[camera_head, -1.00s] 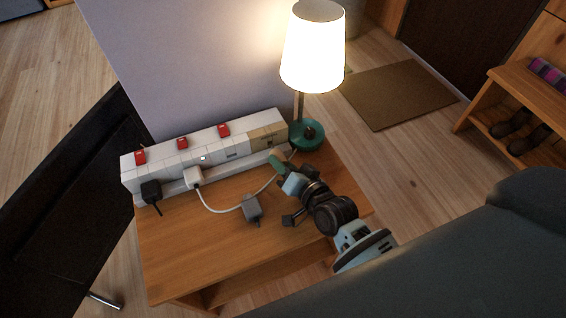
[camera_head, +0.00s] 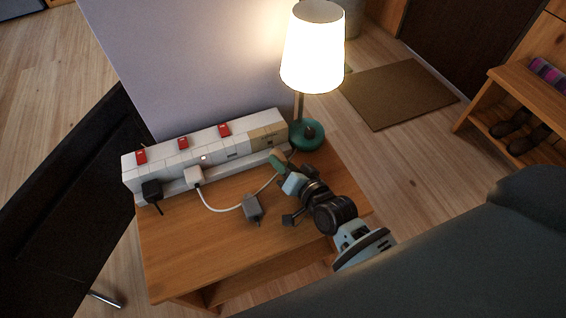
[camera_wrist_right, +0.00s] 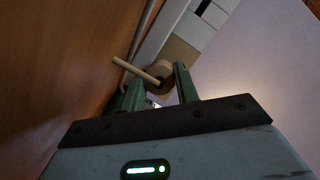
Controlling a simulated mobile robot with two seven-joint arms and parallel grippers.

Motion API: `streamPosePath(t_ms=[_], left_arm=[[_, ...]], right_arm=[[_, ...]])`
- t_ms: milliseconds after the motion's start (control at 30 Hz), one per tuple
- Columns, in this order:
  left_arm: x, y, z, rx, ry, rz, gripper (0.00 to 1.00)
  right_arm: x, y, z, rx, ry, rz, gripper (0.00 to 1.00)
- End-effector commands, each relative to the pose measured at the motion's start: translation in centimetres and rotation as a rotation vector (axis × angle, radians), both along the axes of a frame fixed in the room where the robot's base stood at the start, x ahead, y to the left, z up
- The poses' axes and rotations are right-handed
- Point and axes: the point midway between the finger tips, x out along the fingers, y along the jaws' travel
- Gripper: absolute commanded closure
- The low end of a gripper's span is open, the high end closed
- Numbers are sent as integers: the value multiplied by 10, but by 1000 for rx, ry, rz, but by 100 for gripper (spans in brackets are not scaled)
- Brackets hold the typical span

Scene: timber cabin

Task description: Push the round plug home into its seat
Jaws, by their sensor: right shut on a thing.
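The round plug (camera_wrist_right: 163,70) is beige, with a pale stem sticking out of it. My right gripper (camera_wrist_right: 160,88) is shut on it, with one green finger on each side. In the head view my right gripper (camera_head: 276,159) is at the front of the right end of the long white socket strip (camera_head: 222,147), where its fingers mostly hide the plug. The strip's tan end section (camera_head: 267,138) is just behind the fingers. The seat is hidden, and I cannot tell how deep the plug sits. My left gripper is not in view.
A white plug (camera_head: 194,177) and a black plug (camera_head: 152,190) are at the strip's front. A grey adapter (camera_head: 253,207) lies on the wooden table (camera_head: 190,255). A pale cord crosses the tabletop. A lit lamp (camera_head: 313,50) on a green base stands close behind my gripper.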

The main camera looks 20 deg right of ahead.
Motion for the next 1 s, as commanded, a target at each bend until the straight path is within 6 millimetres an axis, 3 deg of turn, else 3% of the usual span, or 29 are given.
streamPosePath(t_ms=[1000], left_arm=[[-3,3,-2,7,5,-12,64]], right_arm=[[20,1,0,0,-1,0,100]])
